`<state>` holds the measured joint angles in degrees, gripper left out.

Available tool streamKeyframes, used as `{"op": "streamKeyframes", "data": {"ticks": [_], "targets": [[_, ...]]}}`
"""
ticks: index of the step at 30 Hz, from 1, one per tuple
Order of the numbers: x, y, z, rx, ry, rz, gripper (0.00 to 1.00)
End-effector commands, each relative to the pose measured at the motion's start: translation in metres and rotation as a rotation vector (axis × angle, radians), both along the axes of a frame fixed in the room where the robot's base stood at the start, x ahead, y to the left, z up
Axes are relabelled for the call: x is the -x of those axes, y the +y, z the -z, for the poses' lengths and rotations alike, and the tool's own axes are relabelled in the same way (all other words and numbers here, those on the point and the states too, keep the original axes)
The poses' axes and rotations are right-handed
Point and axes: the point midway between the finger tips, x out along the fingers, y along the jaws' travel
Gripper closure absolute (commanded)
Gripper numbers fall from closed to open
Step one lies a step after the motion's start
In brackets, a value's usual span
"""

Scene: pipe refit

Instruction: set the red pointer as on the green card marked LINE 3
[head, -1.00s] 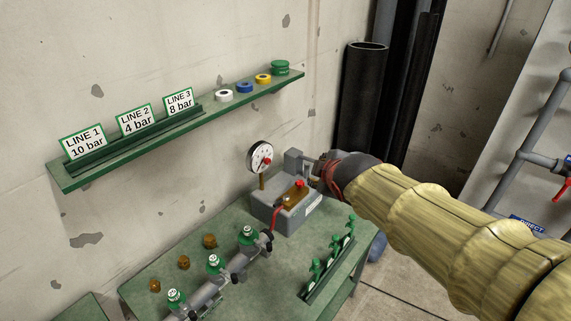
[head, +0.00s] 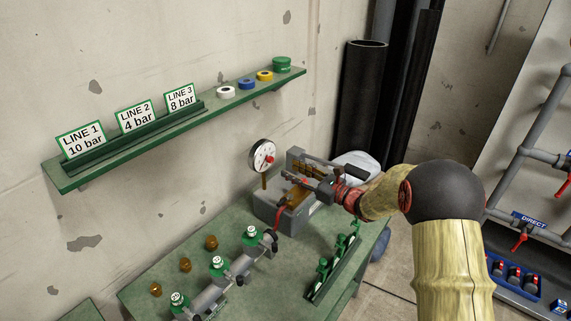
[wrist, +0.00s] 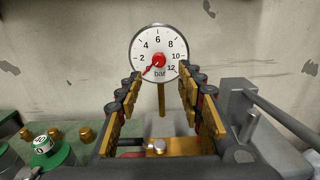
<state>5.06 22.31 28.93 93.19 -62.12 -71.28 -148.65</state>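The gauge (head: 262,156) stands on a brass stem at the back of the grey pump box (head: 292,214). In the wrist view the gauge dial (wrist: 170,43) faces me with a red hub. Its red pointer (wrist: 149,72) points low left, near 0. The LINE 3 card (head: 181,98) on the shelf reads 8 bar. My gripper (head: 290,177) is over the pump box, in front of the gauge. In the wrist view my gripper (wrist: 160,92) has its fingers apart on either side below the dial, with nothing between them.
The LINE 1 card (head: 81,141) and LINE 2 card (head: 137,116) share the shelf with tape rolls (head: 246,84). Green-topped valves (head: 218,264) on a pipe and a green rack (head: 333,266) stand on the bench. A grey lever bar (wrist: 285,120) lies right of my fingers.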

Motion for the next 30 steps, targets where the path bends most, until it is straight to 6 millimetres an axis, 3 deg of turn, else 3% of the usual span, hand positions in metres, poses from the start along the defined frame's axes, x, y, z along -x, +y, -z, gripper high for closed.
{"op": "streamKeyframes", "data": {"ticks": [16,30], "targets": [[-0.041,0.055,0.001,0.002,-0.009,-0.007,0.62],[-0.047,0.062,0.0,0.002,-0.007,-0.004,0.65]]}}
